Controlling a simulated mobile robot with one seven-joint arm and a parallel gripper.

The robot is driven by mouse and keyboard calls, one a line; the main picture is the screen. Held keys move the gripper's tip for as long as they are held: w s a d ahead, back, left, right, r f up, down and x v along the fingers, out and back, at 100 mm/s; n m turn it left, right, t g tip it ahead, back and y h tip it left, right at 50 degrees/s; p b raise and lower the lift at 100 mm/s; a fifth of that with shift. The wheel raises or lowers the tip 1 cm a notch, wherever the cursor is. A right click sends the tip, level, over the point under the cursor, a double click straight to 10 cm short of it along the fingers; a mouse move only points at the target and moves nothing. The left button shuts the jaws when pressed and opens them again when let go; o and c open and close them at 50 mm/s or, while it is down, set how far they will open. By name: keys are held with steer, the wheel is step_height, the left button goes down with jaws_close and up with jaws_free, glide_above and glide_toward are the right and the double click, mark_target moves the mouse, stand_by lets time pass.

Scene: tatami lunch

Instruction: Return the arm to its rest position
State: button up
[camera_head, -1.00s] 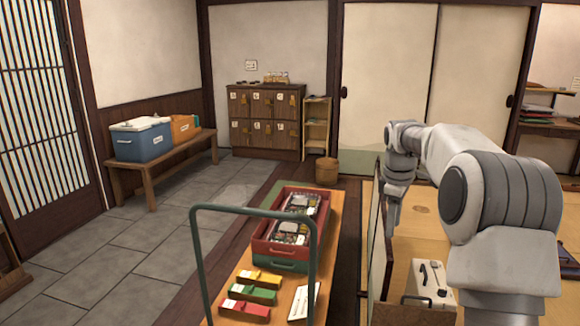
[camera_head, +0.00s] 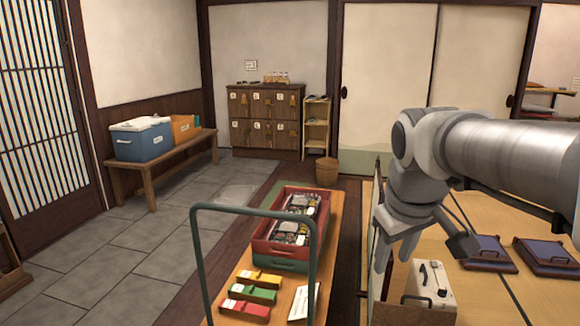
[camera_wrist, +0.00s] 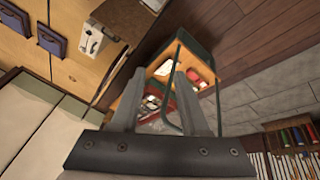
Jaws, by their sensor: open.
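My gripper (camera_head: 382,262) hangs at the end of my arm in the head view, pointing down beside a thin upright panel, right of the wooden table. In the wrist view my gripper (camera_wrist: 162,88) shows two grey fingers spread apart with nothing held between them. Beyond the fingers, well apart from them, lie the table and part of a red crate. My forearm reaches in from the right edge of the head view. The panel's lower part and some of the tatami are hidden behind my arm.
The wooden table (camera_head: 328,240) carries a red and green crate (camera_head: 290,258) and several coloured boxes (camera_head: 256,291). A green rail (camera_head: 197,262) stands in front.

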steer(key=s+a+f+m+t+y, duration=0.15)
steer(key=s+f+m, duration=0.3)
steer(key=s, duration=0.75)
step_height(320, 180, up, 25)
steer(key=p, duration=2.6)
steer(key=shift+s+a+f, duration=0.15)
steer(key=shift+s+a, duration=0.15)
steer(key=shift+a, duration=0.05)
